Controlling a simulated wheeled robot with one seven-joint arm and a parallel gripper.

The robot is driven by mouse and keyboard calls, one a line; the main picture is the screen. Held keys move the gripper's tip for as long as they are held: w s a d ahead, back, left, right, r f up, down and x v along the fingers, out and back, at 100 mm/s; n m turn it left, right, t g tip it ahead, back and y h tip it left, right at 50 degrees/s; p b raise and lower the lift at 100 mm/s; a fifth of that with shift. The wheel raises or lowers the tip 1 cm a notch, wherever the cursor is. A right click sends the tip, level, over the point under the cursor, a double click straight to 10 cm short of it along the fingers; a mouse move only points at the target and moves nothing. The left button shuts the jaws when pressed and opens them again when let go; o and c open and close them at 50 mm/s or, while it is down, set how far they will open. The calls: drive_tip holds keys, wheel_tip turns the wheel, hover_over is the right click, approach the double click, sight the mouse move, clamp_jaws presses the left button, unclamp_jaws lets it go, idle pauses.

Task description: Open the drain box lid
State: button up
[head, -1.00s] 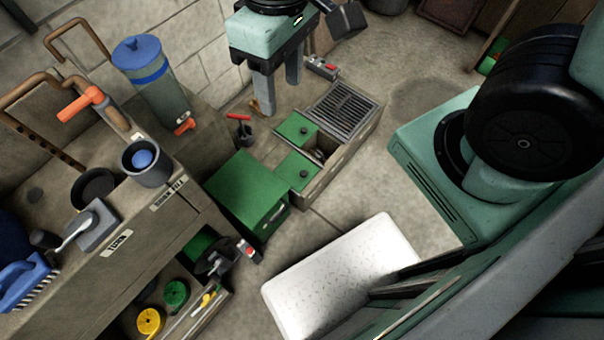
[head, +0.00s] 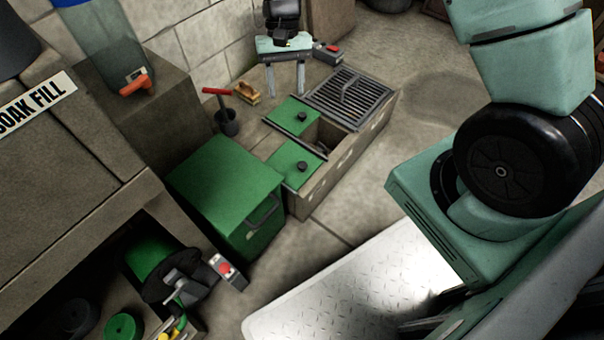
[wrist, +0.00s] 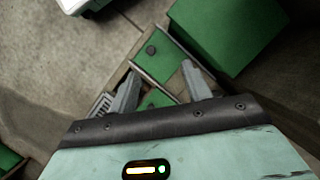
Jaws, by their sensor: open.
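A long low box (head: 350,165), which I take as the drain box, stands on the floor. Its top has two green lid panels with black knobs, a near one (head: 292,166) and a far one (head: 293,116), with an open gap beside them. A dark slatted grate (head: 350,95) with a raised bar covers its far right end. My gripper (head: 285,90) is open and empty, fingers pointing down, beyond the far panel in the head view. In the wrist view, the near panel (wrist: 158,58) shows between my fingertips (wrist: 160,70), apparently below them. The grate is partly hidden there.
A green box (head: 225,190) with a handle stands close beside the low box. A red-handled tool in a dark cup (head: 226,120), a brush (head: 248,92) and a red-button box (head: 328,52) are nearby. A workbench is at left; a metal tread plate (head: 350,290) lies in front.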

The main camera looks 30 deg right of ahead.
drive_tip(key=m+b, duration=0.2)
drive_tip(key=b, duration=0.2)
approach(302, 164)
drive_tip(key=b+x, duration=0.8)
drive_tip(key=shift+f, duration=0.15)
